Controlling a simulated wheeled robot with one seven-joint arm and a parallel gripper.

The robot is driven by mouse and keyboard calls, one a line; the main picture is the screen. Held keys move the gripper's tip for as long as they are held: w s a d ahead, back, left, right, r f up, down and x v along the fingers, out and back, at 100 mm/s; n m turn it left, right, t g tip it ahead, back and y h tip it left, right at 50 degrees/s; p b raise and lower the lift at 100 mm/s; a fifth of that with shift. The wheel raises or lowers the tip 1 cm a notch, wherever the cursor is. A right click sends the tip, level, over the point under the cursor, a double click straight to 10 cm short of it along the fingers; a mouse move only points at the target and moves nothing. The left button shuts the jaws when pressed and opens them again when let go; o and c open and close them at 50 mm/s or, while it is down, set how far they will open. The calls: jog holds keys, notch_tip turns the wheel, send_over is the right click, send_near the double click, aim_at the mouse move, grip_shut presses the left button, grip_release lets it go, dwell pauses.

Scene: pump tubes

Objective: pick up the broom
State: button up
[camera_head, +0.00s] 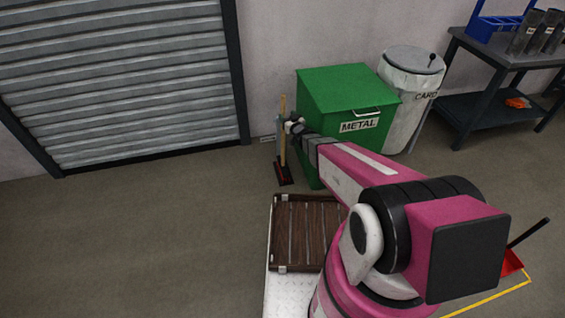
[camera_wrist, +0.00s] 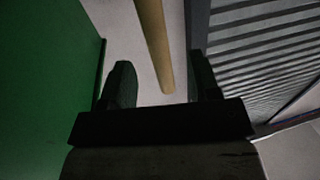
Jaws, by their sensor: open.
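The broom (camera_head: 283,132) stands upright on the floor just left of the green metal bin, with a thin wooden handle and a dark red-brown head (camera_head: 284,174) at its foot. My gripper (camera_head: 286,128) is at the handle's upper part in the head view. In the wrist view my gripper (camera_wrist: 163,85) is open, with one dark finger on each side, and the wooden handle (camera_wrist: 154,40) shows between and beyond the fingertips, nearer the right finger. I see no contact with the handle. The broom head is hidden in the wrist view.
The green bin marked METAL (camera_head: 345,100) is close to the right of my gripper. A grey roller shutter (camera_head: 120,80) is to the left. A white bin (camera_head: 412,75) and a workbench (camera_head: 490,85) stand at right. The floor at left is clear.

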aim_at(284, 111)
jog(key=x, duration=0.7)
jog(key=shift+w, duration=0.35)
jog(key=shift+c, duration=0.3)
jog(key=shift+s, duration=0.1)
jog(key=c, duration=1)
